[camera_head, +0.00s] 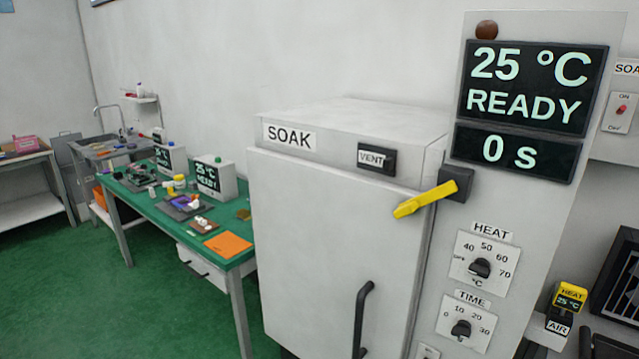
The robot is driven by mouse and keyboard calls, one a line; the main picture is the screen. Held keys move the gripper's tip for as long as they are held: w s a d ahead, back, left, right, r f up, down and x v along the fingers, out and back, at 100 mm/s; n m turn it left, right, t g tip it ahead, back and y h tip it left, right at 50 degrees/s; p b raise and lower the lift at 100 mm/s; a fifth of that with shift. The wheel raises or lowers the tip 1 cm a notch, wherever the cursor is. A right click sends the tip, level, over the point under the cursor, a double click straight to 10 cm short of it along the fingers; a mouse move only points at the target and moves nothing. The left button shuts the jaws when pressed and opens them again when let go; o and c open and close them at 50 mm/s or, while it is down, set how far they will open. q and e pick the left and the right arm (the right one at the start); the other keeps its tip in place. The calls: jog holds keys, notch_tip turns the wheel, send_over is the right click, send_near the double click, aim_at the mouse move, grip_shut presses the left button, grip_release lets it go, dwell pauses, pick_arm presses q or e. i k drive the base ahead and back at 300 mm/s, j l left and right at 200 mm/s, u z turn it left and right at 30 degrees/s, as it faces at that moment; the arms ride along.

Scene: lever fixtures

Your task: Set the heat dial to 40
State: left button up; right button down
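The heat dial (480,268) is a black knob on a white plate labelled HEAT, on the front panel of the SOAK cabinet (330,240). Marks of OFF, 40, 50, 60 and 70 °C run around it. Its pointer is too small to read for certain. The display (530,88) above reads 25 °C READY, and the one under it (514,153) reads 0 s. Neither of my grippers shows in the head view, and nothing touches the dial.
A time dial (461,330) sits just below the heat dial. A yellow lever (426,199) sticks out to the left above it. The cabinet door has a black handle (362,318). A green bench (150,199) is at the left.

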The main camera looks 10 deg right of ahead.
aim_at(481, 266)
jog(key=z, duration=1.3)
